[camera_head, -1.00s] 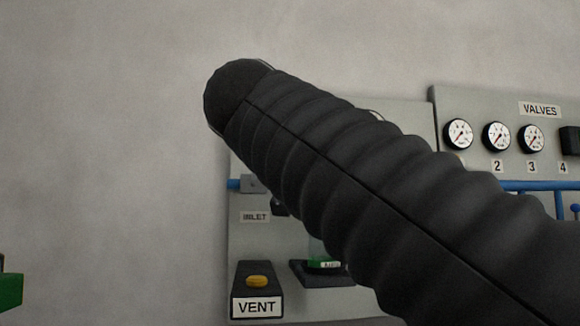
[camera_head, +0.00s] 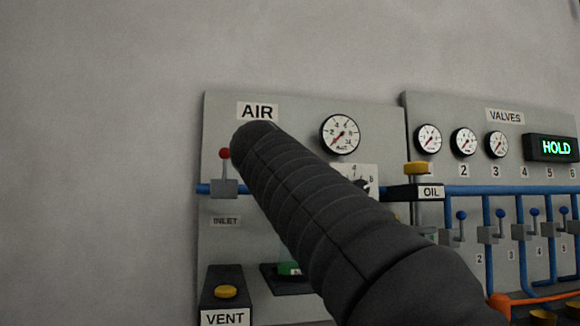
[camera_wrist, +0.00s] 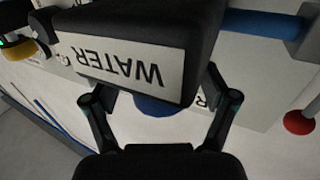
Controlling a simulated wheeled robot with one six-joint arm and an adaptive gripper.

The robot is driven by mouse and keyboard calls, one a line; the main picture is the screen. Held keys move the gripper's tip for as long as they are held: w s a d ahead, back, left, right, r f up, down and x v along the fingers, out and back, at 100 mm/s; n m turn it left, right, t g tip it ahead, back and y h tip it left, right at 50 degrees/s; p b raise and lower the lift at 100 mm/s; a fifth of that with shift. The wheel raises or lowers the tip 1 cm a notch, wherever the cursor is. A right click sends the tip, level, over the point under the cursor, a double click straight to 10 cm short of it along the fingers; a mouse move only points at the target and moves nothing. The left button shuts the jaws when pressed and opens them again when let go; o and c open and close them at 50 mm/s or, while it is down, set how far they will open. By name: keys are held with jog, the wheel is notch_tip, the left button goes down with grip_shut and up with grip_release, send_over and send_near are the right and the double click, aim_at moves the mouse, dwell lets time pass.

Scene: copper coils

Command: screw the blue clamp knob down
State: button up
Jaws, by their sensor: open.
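In the wrist view a rounded blue piece (camera_wrist: 158,106), likely the blue knob, shows just past the edge of a black block labelled WATER (camera_wrist: 125,62), whose lettering appears upside down. The block hides most of the blue piece. My gripper (camera_wrist: 160,98) is open, with one dark finger on each side of the blue piece. Its fingertips are partly hidden by the block, and I cannot tell whether they touch anything. In the head view my arm covers the gripper, and no blue knob shows there.
The head view shows an AIR panel (camera_head: 225,115) with a gauge (camera_head: 340,133), a red-tipped lever (camera_head: 224,155) and a yellow VENT button (camera_head: 226,292). A yellow-topped OIL block (camera_head: 402,192) and a VALVES panel (camera_head: 460,104) stand right. The wrist view shows a red ball (camera_wrist: 299,122).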

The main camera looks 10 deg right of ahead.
jog(key=shift+w, duration=0.1)
jog(key=c, duration=1.2)
jog(key=shift+h, duration=0.3)
jog(key=shift+m+g+h, duration=0.7)
jog(key=shift+m+h, duration=0.1)
jog(key=m+g+h, duration=0.2)
jog(key=shift+w+a+r+h+p, duration=0.1)
jog(key=shift+h+p, duration=0.2)
jog(key=shift+h, duration=0.1)
jog(key=shift+m+g+h+p, duration=0.6)
jog(key=shift+m+g+h, duration=1.15)
jog(key=shift+g, duration=0.55)
jog(key=shift+m+g, duration=0.4)
jog(key=shift+m, duration=0.05)
